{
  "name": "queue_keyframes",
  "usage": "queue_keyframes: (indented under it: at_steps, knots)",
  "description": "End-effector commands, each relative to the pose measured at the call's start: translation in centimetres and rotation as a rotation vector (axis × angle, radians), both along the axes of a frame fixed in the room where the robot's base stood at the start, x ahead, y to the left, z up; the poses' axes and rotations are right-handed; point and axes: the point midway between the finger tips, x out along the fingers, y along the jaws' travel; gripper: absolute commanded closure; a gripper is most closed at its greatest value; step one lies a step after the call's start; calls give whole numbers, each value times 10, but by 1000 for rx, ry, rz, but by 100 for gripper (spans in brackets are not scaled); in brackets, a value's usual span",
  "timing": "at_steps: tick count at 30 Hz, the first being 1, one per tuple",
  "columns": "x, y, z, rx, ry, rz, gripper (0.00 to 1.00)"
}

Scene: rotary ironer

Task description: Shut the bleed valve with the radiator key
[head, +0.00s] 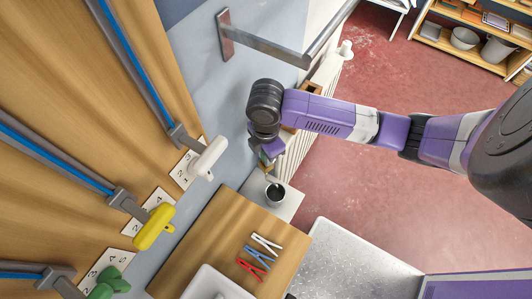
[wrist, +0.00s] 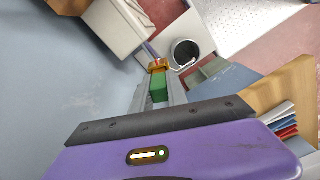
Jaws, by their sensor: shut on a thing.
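My gripper (head: 266,160) is shut on the green radiator key (wrist: 159,86), between its grey fingers in the wrist view. A brass-coloured piece (wrist: 158,65) sits just beyond the green part. A thin grey rod (wrist: 150,50) shows past the brass piece. I cannot tell whether the brass piece belongs to the key or to the bleed valve, or whether the two touch. The white radiator (head: 298,150) stands against the wall beside my gripper in the head view. The bleed valve is not clearly made out.
A dark cup (head: 275,193) stands on a pale ledge just below my gripper; it also shows in the wrist view (wrist: 186,52). A wooden board (head: 215,240) holds several coloured pegs. A metal rail (head: 265,48) juts from the wall above. Red floor lies open to the right.

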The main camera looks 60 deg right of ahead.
Motion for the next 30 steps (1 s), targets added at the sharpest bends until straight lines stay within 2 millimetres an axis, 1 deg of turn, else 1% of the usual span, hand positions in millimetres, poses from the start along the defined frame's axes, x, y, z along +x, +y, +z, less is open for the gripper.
queue_keyframes:
  at_steps: [3,30]
  knots:
    - [0,-1,2,-1,-2,-112,100]
    - [1,-2,2,-2,-4,-916,100]
